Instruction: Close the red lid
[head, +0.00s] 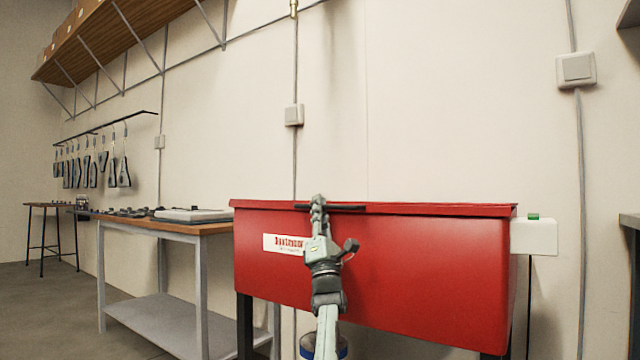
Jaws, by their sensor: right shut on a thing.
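The red bin (390,265) stands on dark legs in the middle right, with a white label on its front. Its red lid (440,210) lies flat along the top, seen nearly edge-on. No gap shows between lid and bin from here. A dark bar handle (350,208) sits at the lid's front edge. My right gripper (318,205) reaches up in front of the bin and is shut on the handle. The fingers hide part of the handle, and the wrist covers part of the label. My left gripper is not in view.
A workbench (215,228) with a wooden top and items on it stands left of the bin. A white box (535,237) with a green button is at the bin's right. The wall above the lid is clear. A grey bench edge is at far right.

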